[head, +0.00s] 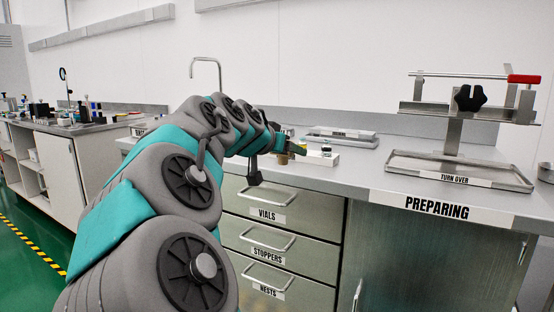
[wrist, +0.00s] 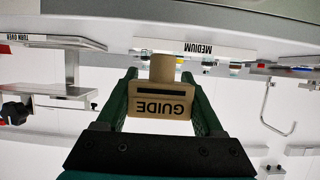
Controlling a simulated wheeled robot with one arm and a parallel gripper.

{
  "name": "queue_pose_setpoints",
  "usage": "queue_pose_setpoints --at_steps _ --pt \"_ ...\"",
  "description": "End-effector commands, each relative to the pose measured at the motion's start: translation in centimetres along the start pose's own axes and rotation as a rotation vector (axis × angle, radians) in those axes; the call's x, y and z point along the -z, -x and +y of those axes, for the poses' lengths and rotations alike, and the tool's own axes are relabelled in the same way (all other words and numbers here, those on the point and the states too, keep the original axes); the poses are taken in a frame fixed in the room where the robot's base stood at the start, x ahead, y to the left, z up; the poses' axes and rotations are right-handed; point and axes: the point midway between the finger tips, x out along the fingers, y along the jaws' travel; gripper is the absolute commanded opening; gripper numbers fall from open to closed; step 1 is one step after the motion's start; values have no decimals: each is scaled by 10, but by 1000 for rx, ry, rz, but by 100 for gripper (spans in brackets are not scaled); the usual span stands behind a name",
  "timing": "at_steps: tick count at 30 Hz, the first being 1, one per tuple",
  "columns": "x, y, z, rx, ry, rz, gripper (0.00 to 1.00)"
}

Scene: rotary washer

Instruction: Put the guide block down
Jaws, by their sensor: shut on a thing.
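The guide block (wrist: 160,103) is tan with a dark slot and the word GUIDE, upside down in the wrist view. My gripper (wrist: 160,76) is shut on it, with a green finger on each side. In the head view my gripper (head: 288,146) is over the counter (head: 365,172), above the drawers, and a small tan part of the block (head: 297,149) shows beside the fingers. The arm hides much of this area. I cannot tell whether the block touches the counter.
A white block (head: 318,158) with a dark-topped item stands just right of my gripper. A labelled flat tray (head: 345,138) lies behind it. The TURN OVER tray and stand (head: 460,172) are at the right. A tap (head: 206,62) rises behind my arm. Bare counter lies between.

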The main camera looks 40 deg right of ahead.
Motion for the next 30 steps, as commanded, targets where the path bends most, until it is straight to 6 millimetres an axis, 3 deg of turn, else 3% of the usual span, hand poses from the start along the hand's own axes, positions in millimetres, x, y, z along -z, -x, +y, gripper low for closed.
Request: queue_pose_setpoints --at_steps 18,30 --pt "24 -90 -73 2 1 -2 0" --pt "25 -108 -89 0 1 -1 0"
